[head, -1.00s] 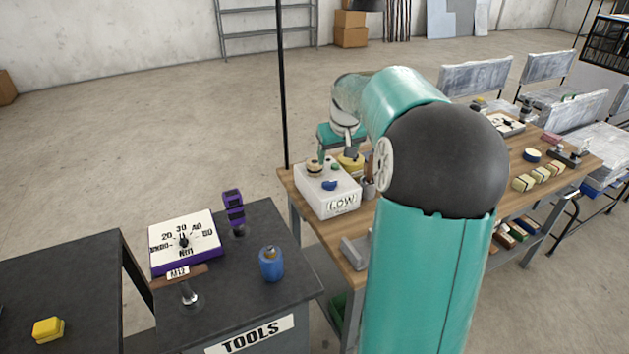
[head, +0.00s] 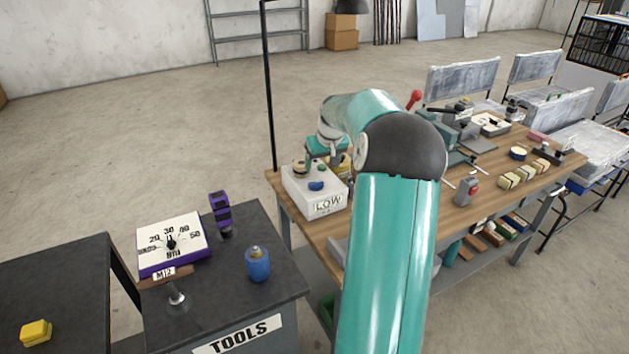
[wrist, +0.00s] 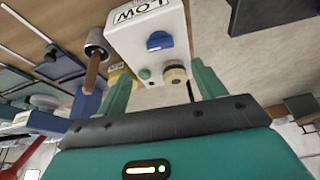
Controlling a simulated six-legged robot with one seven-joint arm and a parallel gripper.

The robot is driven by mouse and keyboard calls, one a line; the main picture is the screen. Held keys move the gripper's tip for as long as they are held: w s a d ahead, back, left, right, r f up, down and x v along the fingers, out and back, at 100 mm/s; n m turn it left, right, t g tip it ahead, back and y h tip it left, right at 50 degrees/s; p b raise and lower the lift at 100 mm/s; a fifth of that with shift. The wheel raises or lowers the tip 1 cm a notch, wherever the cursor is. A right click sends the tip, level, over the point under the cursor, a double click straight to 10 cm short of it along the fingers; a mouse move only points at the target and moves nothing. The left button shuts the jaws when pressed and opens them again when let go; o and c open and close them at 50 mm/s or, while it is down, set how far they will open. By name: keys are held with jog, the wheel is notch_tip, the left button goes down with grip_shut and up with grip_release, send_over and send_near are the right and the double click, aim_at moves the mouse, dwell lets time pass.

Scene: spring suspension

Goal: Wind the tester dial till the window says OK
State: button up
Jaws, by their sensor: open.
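The tester is a white box (head: 312,203) on the near left corner of the wooden bench. Its window (head: 327,203) reads LOW, and it also shows upside down in the wrist view (wrist: 141,9). Its top carries a cream-and-dark round knob (head: 300,168) and a small green button (wrist: 144,73); a blue knob (head: 316,185) sits nearer the window. I cannot tell for sure which knob is the dial. My gripper (wrist: 160,72) is open and empty. Its fingers are spread on either side of the tester's far end, near the cream knob (wrist: 175,73); contact is unclear.
A yellow object (head: 345,166) stands close behind the tester. A dark cart (head: 222,290) to the left holds a purple-edged gauge (head: 172,243), a purple stand and a blue canister (head: 258,263). The bench (head: 440,200) carries a red-handled machine and several blocks to the right.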

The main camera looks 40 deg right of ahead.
aim_at(316, 182)
jog(key=x, duration=1)
jog(key=shift+f, duration=0.1)
jog(key=shift+c, duration=0.2)
jog(key=c, duration=1)
